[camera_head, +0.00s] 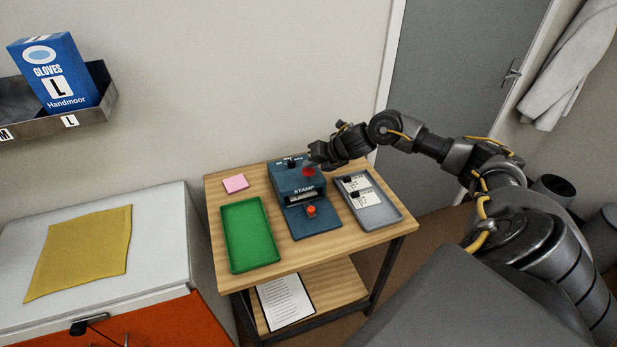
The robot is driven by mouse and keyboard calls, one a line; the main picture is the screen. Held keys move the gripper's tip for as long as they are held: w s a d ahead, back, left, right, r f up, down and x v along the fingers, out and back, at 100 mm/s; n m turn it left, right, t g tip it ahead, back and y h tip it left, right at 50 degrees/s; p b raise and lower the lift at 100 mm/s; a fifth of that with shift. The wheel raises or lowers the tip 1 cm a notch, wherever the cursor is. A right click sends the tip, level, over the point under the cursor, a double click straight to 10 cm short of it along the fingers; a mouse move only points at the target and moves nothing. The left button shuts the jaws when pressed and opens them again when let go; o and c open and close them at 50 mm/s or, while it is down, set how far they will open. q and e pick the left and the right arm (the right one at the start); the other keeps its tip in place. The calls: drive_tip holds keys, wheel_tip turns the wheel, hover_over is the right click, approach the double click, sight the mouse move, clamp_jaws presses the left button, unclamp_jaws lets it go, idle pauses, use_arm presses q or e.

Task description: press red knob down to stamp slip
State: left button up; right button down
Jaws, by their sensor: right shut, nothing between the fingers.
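The blue stamp machine (289,180), marked "STAMP", stands at the middle of the wooden table. A dark red knob (309,172) shows on its top, partly covered by my gripper. A white slip (303,196) appears to lie in the slot under the machine's head. My right gripper (316,159) is shut and empty, right above or against the red knob; I cannot tell whether it touches. My left gripper is not in view.
An orange-red button (311,210) sits on the machine's front base. A green tray (226,237) is empty at left. A grey tray (385,217) at right holds white slips (365,199). A pink pad (235,184) lies at the back left. The table front (300,256) is clear.

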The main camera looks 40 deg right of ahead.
sight(311, 171)
drive_tip(key=shift+s+f+b, duration=0.1)
drive_tip(key=shift+f+b, duration=1.1)
drive_tip(key=shift+f, duration=0.25)
idle(0.8)
drive_tip(key=shift+r, duration=0.1)
drive_tip(key=shift+r+p, duration=1.6)
drive_tip(key=shift+r, duration=0.35)
wheel_tip(311, 171, up, 6)
drive_tip(key=p, duration=0.4)
drive_tip(key=shift+p, duration=0.35)
